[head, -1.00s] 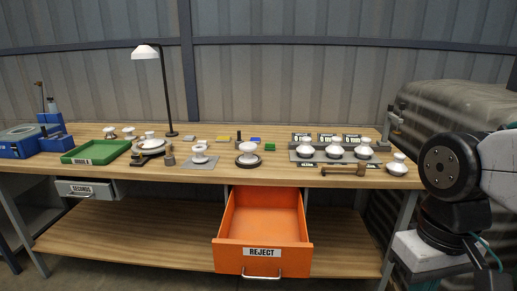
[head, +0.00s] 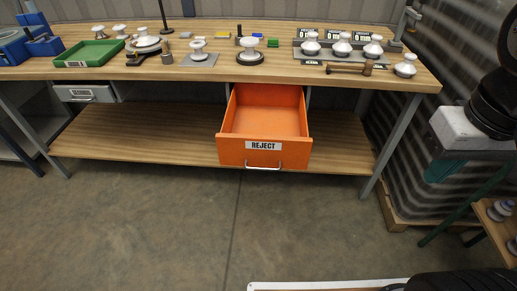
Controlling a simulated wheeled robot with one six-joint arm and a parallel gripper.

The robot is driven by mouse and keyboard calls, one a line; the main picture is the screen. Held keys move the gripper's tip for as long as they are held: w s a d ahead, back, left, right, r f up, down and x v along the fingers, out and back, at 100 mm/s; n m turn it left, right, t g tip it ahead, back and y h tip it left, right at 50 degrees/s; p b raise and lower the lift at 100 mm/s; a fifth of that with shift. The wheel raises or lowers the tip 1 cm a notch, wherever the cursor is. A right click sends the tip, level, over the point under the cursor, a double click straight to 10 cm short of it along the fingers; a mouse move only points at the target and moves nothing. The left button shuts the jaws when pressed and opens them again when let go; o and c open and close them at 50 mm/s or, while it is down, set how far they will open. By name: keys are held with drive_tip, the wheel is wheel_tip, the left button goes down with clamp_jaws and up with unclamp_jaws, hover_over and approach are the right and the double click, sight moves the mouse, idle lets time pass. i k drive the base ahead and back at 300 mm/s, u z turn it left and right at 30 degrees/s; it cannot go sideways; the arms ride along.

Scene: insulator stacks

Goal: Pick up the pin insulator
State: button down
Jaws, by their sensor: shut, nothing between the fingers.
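Several white insulators stand on the wooden bench; I cannot tell which one is the pin insulator. One insulator (head: 250,46) stands on a dark round base at the middle. Another insulator (head: 197,47) is on a grey plate (head: 199,61) to its left. Three more, such as the left one (head: 310,44), stand in a row on a grey rack (head: 300,52). A single insulator (head: 405,66) sits at the bench's right front corner. Small ones stand at the back left, one of them here (head: 119,30). My gripper is not in view.
An open orange REJECT drawer (head: 264,145) juts out below the bench (head: 140,70). A green tray (head: 90,53) and a wooden-handled tool (head: 349,69) lie on top. A wooden stand (head: 500,238) with grey insulators is at lower right. The concrete floor (head: 160,220) in front is mostly clear.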

sight(343, 47)
drive_tip(key=z, duration=0.35)
drive_tip(key=i, duration=1.25)
drive_tip(key=u, duration=0.6)
